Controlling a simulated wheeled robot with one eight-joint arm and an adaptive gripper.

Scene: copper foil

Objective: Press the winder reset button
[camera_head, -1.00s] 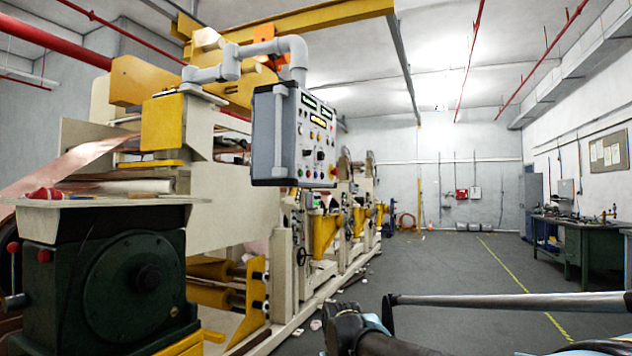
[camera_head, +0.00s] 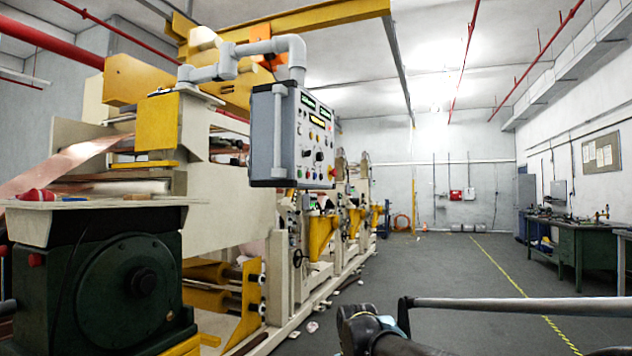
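A grey control panel box (camera_head: 264,135) hangs from a pipe arm at the upper middle of the head view. Its light face (camera_head: 316,138) carries small displays, dark knobs and several coloured buttons. Part of my arm (camera_head: 372,332) shows at the bottom, well below and to the right of the panel. My gripper's fingers cannot be made out in this view.
A large cream and yellow machine with copper foil (camera_head: 65,168) fills the left side. A dark green gearbox (camera_head: 105,285) stands at the front left. Open grey floor (camera_head: 440,262) with a yellow line lies to the right. A green workbench (camera_head: 580,240) stands along the right wall.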

